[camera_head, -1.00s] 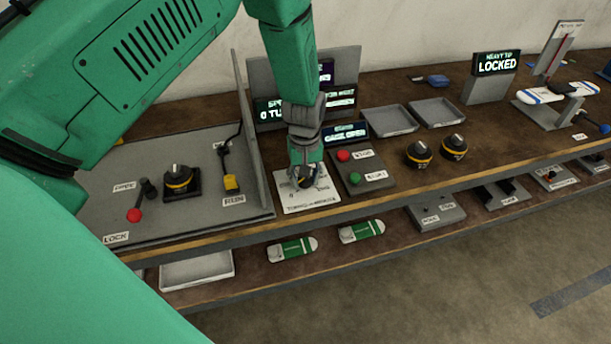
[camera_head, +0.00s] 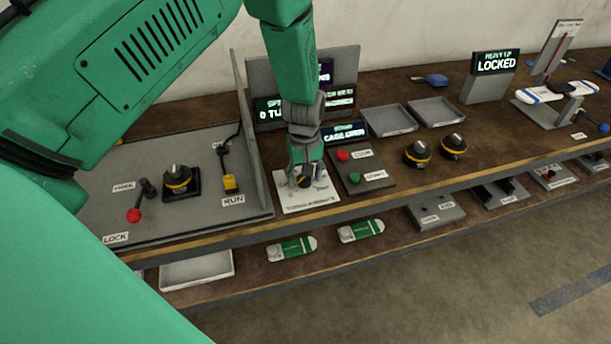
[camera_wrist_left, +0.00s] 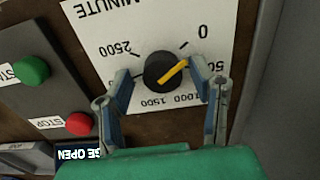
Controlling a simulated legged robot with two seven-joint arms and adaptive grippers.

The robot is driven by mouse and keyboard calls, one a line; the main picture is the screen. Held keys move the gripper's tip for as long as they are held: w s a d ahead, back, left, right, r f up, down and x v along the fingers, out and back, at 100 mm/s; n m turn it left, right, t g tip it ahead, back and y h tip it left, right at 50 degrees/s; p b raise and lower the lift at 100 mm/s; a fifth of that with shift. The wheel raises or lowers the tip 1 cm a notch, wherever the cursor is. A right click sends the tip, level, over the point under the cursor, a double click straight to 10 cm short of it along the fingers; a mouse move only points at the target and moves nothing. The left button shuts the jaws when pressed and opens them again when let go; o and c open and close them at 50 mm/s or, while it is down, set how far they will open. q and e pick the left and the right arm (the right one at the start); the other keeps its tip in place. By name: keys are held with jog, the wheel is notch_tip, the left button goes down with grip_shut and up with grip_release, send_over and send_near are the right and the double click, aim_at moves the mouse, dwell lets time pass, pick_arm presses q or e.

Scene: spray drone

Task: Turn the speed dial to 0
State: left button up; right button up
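The speed dial (camera_wrist_left: 163,72) is a round black knob with a yellow pointer on a white plate (camera_wrist_left: 105,35). In the left wrist view the pointer aims up and right, between the 0 mark and the partly covered 500 label. My left gripper (camera_wrist_left: 166,84) is open, with one finger on each side of the knob and visible gaps to it. In the head view my left gripper (camera_head: 304,172) points down over the plate (camera_head: 307,202) and partly covers the dial. My right gripper is out of view.
A panel with a red button (camera_head: 343,155) and a green button (camera_head: 354,178) stands just right of the plate. An upright grey divider (camera_head: 253,140) stands close on the left. Display screens (camera_head: 340,97) stand behind. Two black-and-yellow knobs (camera_head: 418,153) are farther right.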

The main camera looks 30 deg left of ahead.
pick_arm(q)
notch_tip(320, 180, up, 12)
dwell(0.6)
jog(key=shift+f, duration=0.1)
